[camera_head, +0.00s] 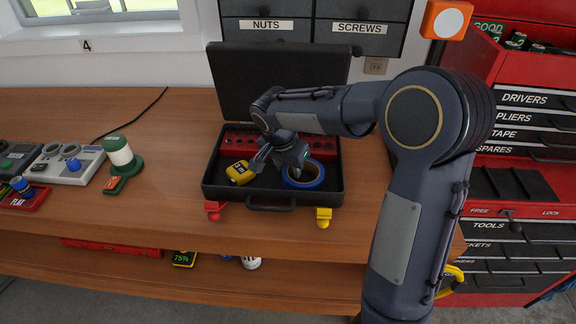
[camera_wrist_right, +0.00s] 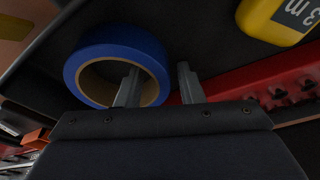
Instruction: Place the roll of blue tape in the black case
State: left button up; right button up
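The roll of blue tape (camera_head: 306,178) lies in the right front part of the open black case (camera_head: 272,202), on its floor. In the right wrist view the tape (camera_wrist_right: 88,58) shows as a blue ring with a tan core. My right gripper (camera_head: 282,166) is down inside the case, over the tape's left side. In the wrist view its fingers (camera_wrist_right: 158,86) stand apart, one over the ring's hole and one outside its wall, with small gaps to the wall. It looks open. My left gripper is out of view.
A yellow tape measure (camera_head: 239,172) lies in the case at left, near a red socket rail (camera_head: 238,141). The lid (camera_head: 275,82) stands open behind. A green-and-white spool (camera_head: 121,155) and grey devices stand left on the wooden bench (camera_head: 150,215).

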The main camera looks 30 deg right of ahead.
jog(key=shift+r, duration=0.15)
jog(key=v, duration=1.2)
jog(key=s+f+n+t+y, duration=0.1)
jog(key=s+n, duration=0.1)
jog(key=s, duration=0.4)
jog(key=s+f+n+y, duration=0.1)
jog(key=s+n+y, duration=0.1)
jog(key=s, duration=0.4)
jog(key=s+f+n+t+y, duration=0.1)
jog(key=s+f+n+y, duration=0.1)
jog(key=s, duration=0.4)
jog(key=shift+s+a+n+t, duration=0.15)
jog(key=shift+n+t, duration=0.15)
jog(key=shift+n, duration=0.2)
jog(key=s+a+f+n+t+y, duration=0.1)
jog(key=s+a+f+n, duration=0.1)
jog(key=s, duration=0.3)
jog(key=shift+a+f+n, duration=0.4)
jog(key=shift+a+f, duration=0.1)
jog(key=shift+f, duration=0.25)
